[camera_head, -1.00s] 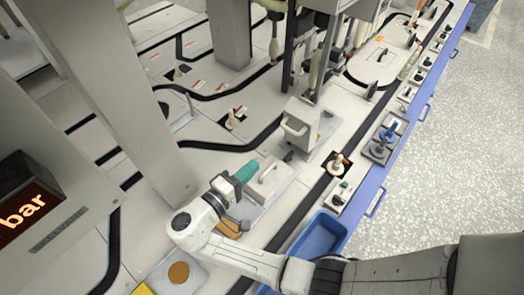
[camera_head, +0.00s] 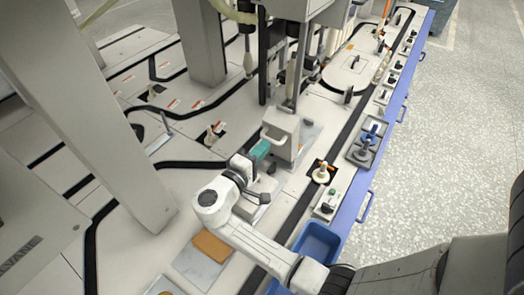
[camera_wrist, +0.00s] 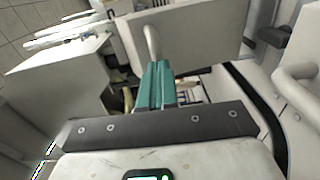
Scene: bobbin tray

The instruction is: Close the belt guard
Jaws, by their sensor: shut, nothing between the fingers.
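A pale upright cover with a bar handle, which I take to be the belt guard (camera_head: 285,142), stands on the machine deck in the head view. My gripper (camera_head: 262,150), with teal fingers, is shut and empty at its left face, near the handle. In the wrist view the teal fingertips (camera_wrist: 157,68) are together just below a pale handle (camera_wrist: 152,42) on a pale panel (camera_wrist: 205,35). I cannot tell whether they touch it. The gripper hides part of the cover's left side in the head view.
A flat pale plate with a handle (camera_head: 262,197) lies below my gripper; another handle (camera_wrist: 297,88) shows at right in the wrist view. A white bobbin (camera_head: 321,173) stands to the right. A blue bin (camera_head: 318,240) is at the front edge. A grey post (camera_head: 90,100) stands left.

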